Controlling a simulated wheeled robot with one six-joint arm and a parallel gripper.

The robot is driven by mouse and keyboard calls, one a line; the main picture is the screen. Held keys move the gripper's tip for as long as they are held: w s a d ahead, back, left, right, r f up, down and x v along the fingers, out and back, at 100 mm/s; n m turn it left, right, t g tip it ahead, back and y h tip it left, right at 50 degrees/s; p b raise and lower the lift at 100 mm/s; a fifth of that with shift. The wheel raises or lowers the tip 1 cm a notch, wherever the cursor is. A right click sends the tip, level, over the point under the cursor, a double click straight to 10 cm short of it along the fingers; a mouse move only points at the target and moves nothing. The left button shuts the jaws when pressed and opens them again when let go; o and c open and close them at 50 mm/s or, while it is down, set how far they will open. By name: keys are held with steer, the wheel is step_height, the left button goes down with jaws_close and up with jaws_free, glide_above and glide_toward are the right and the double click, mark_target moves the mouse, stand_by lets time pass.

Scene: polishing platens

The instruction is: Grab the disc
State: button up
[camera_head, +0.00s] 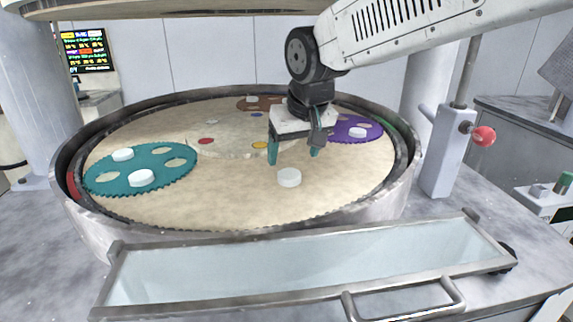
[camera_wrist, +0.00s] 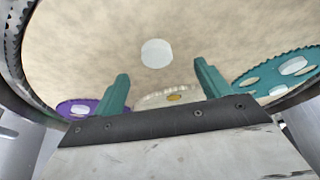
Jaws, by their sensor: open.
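A white disc (camera_head: 289,177) lies alone on the beige platen (camera_head: 240,200), toward its front. It also shows in the wrist view (camera_wrist: 156,53), beyond and between the fingertips. My gripper (camera_head: 293,158) has teal fingers spread apart with nothing between them. It hangs over the platen, appearing just above and behind the lone disc in the head view. In the wrist view my gripper (camera_wrist: 160,72) points toward the platen and the disc is apart from both fingers. Other white discs sit on the teal carrier (camera_head: 112,183) at the left and the purple carrier (camera_head: 372,130) at the right.
A raised metal rim (camera_head: 63,170) rings the platen. A brown carrier (camera_head: 274,104) with a white disc lies at the back. A clear panel with a handle (camera_head: 405,300) is in front. A post with a red knob (camera_head: 483,136) stands right. Platen around the lone disc is clear.

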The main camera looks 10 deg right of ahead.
mark_target(289, 173)
steer(key=x, duration=0.2)
steer(key=w+x, duration=0.1)
steer(key=x, duration=0.4)
steer(key=shift+w+d+r, duration=0.2)
steer(key=shift+d+r, duration=0.1)
steer(key=shift+w+a+f, duration=0.1)
steer(key=shift+w+f, duration=0.1)
steer(key=shift+f, duration=0.35)
steer(key=c, duration=1.1)
